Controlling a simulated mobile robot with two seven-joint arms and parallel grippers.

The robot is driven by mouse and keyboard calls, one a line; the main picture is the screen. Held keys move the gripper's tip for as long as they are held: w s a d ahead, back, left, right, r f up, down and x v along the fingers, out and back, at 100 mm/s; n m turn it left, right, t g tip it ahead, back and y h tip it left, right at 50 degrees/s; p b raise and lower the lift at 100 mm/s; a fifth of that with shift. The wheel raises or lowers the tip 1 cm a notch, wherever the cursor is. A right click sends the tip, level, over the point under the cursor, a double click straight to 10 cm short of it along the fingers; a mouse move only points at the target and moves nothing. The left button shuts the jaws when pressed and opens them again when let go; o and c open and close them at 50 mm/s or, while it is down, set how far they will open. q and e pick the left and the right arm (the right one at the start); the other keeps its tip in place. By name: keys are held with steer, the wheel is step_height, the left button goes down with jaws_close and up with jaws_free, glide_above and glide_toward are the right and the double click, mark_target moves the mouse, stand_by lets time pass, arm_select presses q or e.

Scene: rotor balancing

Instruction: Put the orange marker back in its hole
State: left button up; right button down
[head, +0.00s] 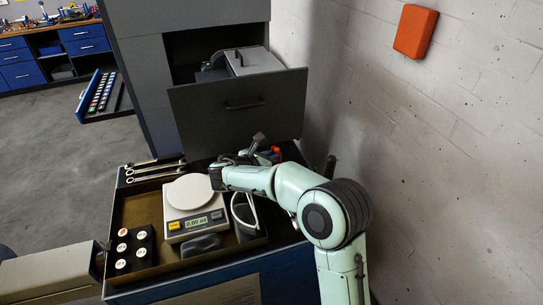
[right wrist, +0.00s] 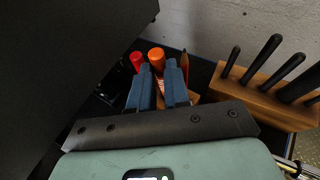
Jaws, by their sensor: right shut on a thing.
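In the right wrist view the orange marker (right wrist: 156,56) stands with its rounded orange end up, between the blue fingers of my right gripper (right wrist: 161,80). The gripper is shut on it. The marker's lower part and its hole are hidden by the fingers. A red marker (right wrist: 136,61) stands close at its left, and a thin brown pencil-like stick (right wrist: 184,64) at its right. In the head view my right gripper (head: 256,155) is at the back right of the cart, just in front of the drawer cabinet. My left gripper does not show.
A wooden block (right wrist: 258,91) with black-handled tools stands to the right. The open grey drawer (head: 238,112) overhangs the cart's back. A tray holds a scale (head: 190,193) and a black block with white-topped pieces (head: 131,249). Wrenches (head: 155,168) lie behind it. A wall is right.

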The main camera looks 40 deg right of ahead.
steer(key=shift+f, duration=0.5)
steer(key=c, duration=1)
jaws_free()
steer(key=shift+a, duration=0.1)
steer(key=b+v, duration=0.1)
steer(key=v, duration=1.2)
steer(key=shift+a+r, duration=0.1)
steer(key=shift+r, duration=0.05)
